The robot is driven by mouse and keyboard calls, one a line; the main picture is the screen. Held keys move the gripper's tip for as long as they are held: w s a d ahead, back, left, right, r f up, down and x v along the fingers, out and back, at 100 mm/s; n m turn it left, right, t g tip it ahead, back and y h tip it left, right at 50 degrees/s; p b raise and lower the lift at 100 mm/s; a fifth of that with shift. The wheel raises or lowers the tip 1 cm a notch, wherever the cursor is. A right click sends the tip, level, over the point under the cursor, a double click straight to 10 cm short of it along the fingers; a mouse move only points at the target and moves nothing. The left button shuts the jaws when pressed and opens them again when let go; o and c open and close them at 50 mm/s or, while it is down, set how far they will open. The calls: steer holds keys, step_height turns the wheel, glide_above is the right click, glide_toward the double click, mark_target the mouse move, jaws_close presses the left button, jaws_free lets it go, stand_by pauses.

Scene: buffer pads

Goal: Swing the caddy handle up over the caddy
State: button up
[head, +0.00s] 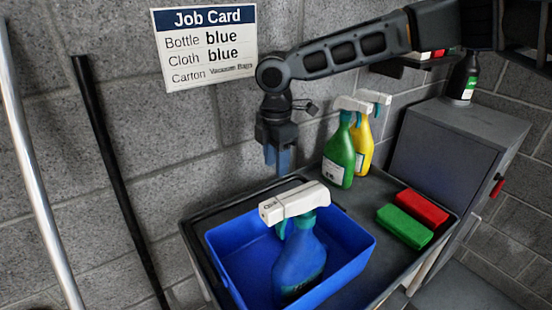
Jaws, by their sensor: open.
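The blue caddy (352,262) is an open box on the dark top of a cart. A blue spray bottle (300,265) with a white spray head (295,202) stands in it, its head above the rim. I cannot make out the caddy handle apart from the caddy; no handle shows arched over it. My gripper (279,163) points down beyond the caddy's far side, near the wall. It is open and empty, apart from the bottle in the picture.
Green (340,155) and yellow (362,140) spray bottles stand close behind, right of my gripper. Green (404,228) and red (418,207) blocks lie right of the caddy. A grey cabinet (455,150) is at right. A job card (205,45) hangs on the block wall.

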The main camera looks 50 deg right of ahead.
mark_target(276, 183)
step_height(276, 183, down, 2)
steer(key=shift+f+b, duration=0.25)
steer(key=shift+b, duration=0.55)
steer(key=shift+f, duration=1.75)
steer(key=c, duration=0.6)
steer(key=shift+c, duration=0.2)
steer(key=shift+r, duration=0.2)
